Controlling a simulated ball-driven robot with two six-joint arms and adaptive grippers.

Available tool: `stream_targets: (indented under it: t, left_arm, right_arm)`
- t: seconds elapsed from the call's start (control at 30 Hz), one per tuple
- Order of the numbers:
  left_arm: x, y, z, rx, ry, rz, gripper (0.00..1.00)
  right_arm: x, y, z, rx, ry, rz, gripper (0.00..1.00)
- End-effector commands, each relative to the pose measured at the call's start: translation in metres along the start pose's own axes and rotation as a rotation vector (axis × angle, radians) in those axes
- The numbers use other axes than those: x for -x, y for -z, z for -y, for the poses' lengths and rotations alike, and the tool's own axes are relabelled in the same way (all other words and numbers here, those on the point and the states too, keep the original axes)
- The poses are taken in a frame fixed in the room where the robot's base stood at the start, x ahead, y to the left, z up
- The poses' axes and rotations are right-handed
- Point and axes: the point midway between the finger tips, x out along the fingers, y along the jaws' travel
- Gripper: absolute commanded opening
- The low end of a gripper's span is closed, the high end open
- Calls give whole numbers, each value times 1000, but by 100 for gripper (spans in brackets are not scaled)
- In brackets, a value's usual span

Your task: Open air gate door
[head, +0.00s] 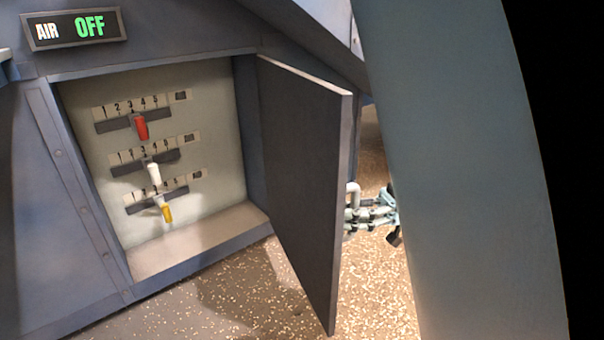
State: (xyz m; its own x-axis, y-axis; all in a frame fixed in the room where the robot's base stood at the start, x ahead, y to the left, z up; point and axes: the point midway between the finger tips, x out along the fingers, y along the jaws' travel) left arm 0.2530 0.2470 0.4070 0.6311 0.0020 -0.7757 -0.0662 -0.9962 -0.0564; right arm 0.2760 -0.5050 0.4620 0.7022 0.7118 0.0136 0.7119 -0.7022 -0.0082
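The air gate door (301,170) is a dark grey panel standing swung out from the right side of its opening. Behind it is a pale recess (205,110) with three sliders. My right gripper (362,213) is just past the door's free edge, on its outer side. A pale bent piece, perhaps the door handle (353,193), shows beside the fingers. The door edge partly hides the fingertips, so I cannot tell whether they touch the door or are closed. My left gripper is not in view.
The sliders have a red knob (142,128), a white knob (154,174) and a yellow knob (167,213). A sign (75,29) above reads "AIR OFF" in lit letters. Speckled floor (240,290) lies clear in front of the recess.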

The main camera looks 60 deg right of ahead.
Motion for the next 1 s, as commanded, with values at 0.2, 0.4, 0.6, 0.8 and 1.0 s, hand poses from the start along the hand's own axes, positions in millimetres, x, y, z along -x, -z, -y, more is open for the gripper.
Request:
stream_targets:
  t: [0.2,0.4,0.6,0.8,1.0]
  left_arm:
    - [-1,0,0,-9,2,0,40]
    - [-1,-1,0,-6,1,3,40]
    - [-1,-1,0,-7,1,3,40]
    - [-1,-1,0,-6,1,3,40]
    - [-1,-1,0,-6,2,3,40]
  right_arm:
    - [1,0,0,0,3,-5,38]
    - [1,0,-1,0,3,-5,38]
    - [22,-2,-2,0,0,-2,38]
    - [58,-2,-2,1,-1,-5,38]
    - [75,-2,-2,0,0,-5,38]
